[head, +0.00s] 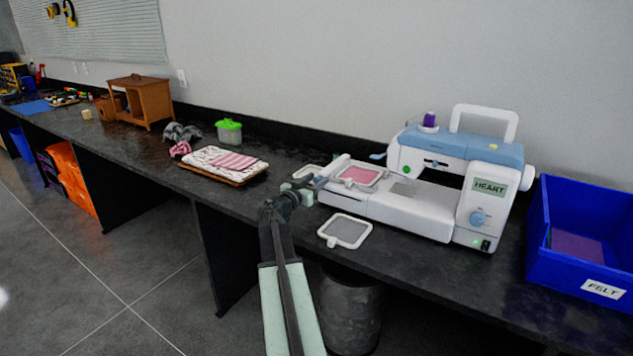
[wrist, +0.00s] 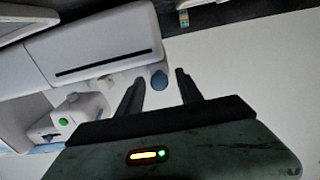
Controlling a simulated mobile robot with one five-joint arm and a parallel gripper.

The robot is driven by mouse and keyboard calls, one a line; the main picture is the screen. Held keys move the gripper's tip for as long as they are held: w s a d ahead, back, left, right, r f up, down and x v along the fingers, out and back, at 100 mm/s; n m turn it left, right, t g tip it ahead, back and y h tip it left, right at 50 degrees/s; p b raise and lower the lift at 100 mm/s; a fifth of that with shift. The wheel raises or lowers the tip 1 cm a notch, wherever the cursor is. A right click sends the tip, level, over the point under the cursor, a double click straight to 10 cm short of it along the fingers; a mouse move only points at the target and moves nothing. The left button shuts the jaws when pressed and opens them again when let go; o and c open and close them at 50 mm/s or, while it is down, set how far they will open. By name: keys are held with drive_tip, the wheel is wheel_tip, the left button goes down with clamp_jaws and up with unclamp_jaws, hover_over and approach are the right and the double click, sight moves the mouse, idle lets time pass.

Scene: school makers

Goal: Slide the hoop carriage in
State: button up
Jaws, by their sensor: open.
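The white and blue embroidery machine (head: 455,175) stands on the dark counter. A white hoop carriage (head: 338,165) sits at the left end of its bed, with a white hoop holding pink cloth (head: 360,176) beside it. My gripper (head: 303,187) is at the left end of the carriage. In the wrist view my gripper (wrist: 160,82) is open. A blue-grey rounded knob (wrist: 158,78) shows between and just beyond the fingertips, beside a white slotted body (wrist: 95,48). I cannot tell whether the fingers touch the knob.
A loose hoop with grey mesh (head: 344,231) lies at the counter's front edge. A blue felt bin (head: 602,288) stands right of the machine. A tray with folded cloth (head: 222,165) and a green-lidded tub (head: 229,131) are to the left. A grey bin (head: 350,312) is below.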

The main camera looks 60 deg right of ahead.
drive_tip(key=shift+d, duration=0.4)
clamp_jaws()
idle(1.1)
